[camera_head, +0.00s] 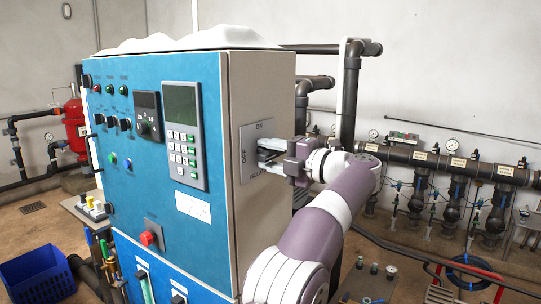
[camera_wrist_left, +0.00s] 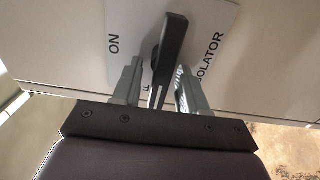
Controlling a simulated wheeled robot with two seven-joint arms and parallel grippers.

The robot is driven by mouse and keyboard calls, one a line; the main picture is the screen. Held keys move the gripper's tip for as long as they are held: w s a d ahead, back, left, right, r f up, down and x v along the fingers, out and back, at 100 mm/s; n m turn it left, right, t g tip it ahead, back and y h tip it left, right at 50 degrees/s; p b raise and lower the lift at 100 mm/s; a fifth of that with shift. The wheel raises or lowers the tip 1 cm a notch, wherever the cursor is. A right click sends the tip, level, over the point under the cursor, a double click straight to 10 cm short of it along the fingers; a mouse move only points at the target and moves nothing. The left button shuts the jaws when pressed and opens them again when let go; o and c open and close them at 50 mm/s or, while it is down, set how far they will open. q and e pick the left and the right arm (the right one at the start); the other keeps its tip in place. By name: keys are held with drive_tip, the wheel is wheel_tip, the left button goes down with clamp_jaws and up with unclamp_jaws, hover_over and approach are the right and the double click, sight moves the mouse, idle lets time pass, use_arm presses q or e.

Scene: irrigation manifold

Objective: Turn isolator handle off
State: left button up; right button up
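The isolator plate (camera_head: 257,146) is a light grey panel on the beige side of the blue cabinet, lettered ON, OFF and ISOLATOR. The black isolator handle (camera_wrist_left: 169,50) stands out from the plate (camera_wrist_left: 207,22) in the left wrist view. In the head view my gripper hides it. My left gripper (camera_head: 268,154) is at the plate. In the left wrist view its grey fingers (camera_wrist_left: 158,88) are apart, one on each side of the handle. A gap shows on the left side; contact on the right side is unclear. OFF is mostly hidden there. My right gripper is not in view.
The blue control cabinet (camera_head: 150,185) has buttons, a screen and a red knob (camera_head: 149,238) on its front. Dark pipes (camera_head: 350,100) rise behind it. A manifold with gauges (camera_head: 452,166) runs along the right wall. A blue crate (camera_head: 38,275) is on the floor at left.

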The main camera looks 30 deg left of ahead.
use_arm(q)
drive_tip(key=s+d, duration=0.1)
drive_tip(key=d, duration=1.1)
drive_tip(key=shift+d+b, duration=0.3)
